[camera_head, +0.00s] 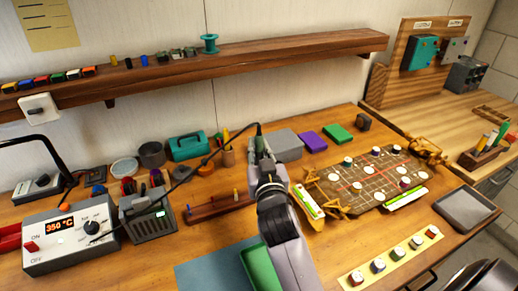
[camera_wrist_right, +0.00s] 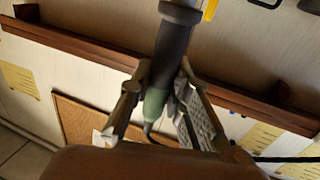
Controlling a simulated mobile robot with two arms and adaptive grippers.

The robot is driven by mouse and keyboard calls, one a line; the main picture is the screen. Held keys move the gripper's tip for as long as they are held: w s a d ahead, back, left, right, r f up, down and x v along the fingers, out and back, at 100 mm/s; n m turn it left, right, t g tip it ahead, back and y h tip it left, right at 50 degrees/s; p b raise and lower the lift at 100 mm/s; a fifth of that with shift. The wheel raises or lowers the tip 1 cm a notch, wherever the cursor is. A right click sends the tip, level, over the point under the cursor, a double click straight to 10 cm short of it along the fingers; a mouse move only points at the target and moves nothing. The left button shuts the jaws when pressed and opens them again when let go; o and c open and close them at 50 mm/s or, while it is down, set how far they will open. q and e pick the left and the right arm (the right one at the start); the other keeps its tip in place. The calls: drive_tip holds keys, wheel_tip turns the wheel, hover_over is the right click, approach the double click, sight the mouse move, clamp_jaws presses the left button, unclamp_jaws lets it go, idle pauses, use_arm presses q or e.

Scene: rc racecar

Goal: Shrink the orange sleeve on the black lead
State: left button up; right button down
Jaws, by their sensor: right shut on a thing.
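My right gripper (camera_head: 262,155) is raised over the middle of the workbench in the head view, its arm coming in from the bottom. In the right wrist view, the gripper (camera_wrist_right: 160,88) is shut on a hot-air wand (camera_wrist_right: 172,50) with a black barrel and green handle. A dark cable runs from the wand toward the hot-air station (camera_head: 70,235), whose display reads 350 °C. A board with a grid (camera_head: 365,185) lies right of the gripper, with round parts and a reddish line on it. I cannot make out the orange sleeve or black lead. My left gripper is out of view.
Orange-yellow clamps (camera_head: 428,150) stand at the board's edges. A green tray (camera_head: 260,268) lies by my arm. A strip of round parts (camera_head: 390,262) is at the front, and a grey tray (camera_head: 466,210) at right. A wooden shelf (camera_head: 240,68) spans the wall.

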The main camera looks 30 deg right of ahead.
sight(261, 137)
drive_tip(key=shift+f, duration=0.5)
idle(1.0)
drive_tip(key=shift+r, duration=0.2)
idle(3.7)
drive_tip(key=r+p, duration=0.4)
drive_tip(key=s+r+p, duration=0.1)
drive_tip(key=r+p, duration=0.1)
drive_tip(key=p, duration=0.1)
drive_tip(key=shift+r, duration=0.4)
idle(0.4)
